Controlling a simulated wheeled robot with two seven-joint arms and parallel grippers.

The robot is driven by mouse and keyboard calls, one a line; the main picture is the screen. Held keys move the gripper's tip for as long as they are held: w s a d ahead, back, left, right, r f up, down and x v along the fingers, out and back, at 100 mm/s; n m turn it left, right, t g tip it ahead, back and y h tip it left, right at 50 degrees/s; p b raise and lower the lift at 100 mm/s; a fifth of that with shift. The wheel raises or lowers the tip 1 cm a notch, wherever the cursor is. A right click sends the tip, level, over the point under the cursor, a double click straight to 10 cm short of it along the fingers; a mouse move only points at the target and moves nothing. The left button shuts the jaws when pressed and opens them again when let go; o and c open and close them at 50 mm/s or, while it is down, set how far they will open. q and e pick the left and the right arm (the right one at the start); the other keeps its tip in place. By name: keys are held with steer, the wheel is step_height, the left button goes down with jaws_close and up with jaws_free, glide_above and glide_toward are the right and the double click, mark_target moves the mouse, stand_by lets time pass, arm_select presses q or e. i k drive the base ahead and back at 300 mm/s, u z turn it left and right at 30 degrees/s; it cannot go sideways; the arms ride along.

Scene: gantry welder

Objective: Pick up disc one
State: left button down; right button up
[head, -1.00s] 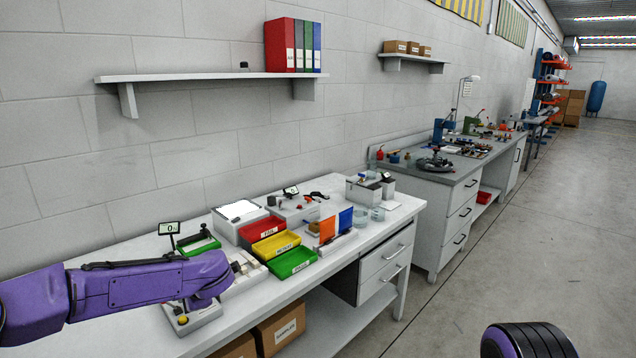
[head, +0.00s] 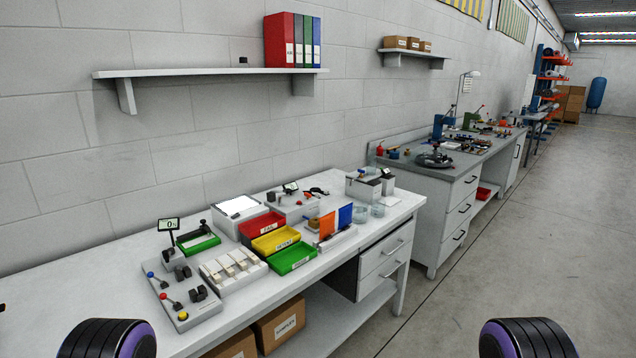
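I cannot make out which item is disc one; nothing in the head view is clearly marked so. Small parts stand on the white bench (head: 120,290), too small to tell apart. A grey panel (head: 185,298) with small levers and dark knobs is at the near left, beside a white rack with pale blocks (head: 234,268). Neither of my grippers shows. Only a rounded black and purple part of each arm shows at the bottom edge, apart from the bench top.
Red, yellow and green trays (head: 291,258) stand mid-bench, beside upright orange and blue plates (head: 327,225). A small display (head: 169,225) stands behind the panel. A wall shelf (head: 200,73) hangs above. The floor (head: 480,280) to the right is clear.

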mark_target(326, 192)
steer(key=z, duration=0.3)
steer(key=k, duration=0.45)
steer(key=z, duration=1.45)
steer(key=i, duration=1.9)
steer(key=u, duration=0.25)
steer(key=i, duration=0.95)
steer(key=u, duration=0.65)
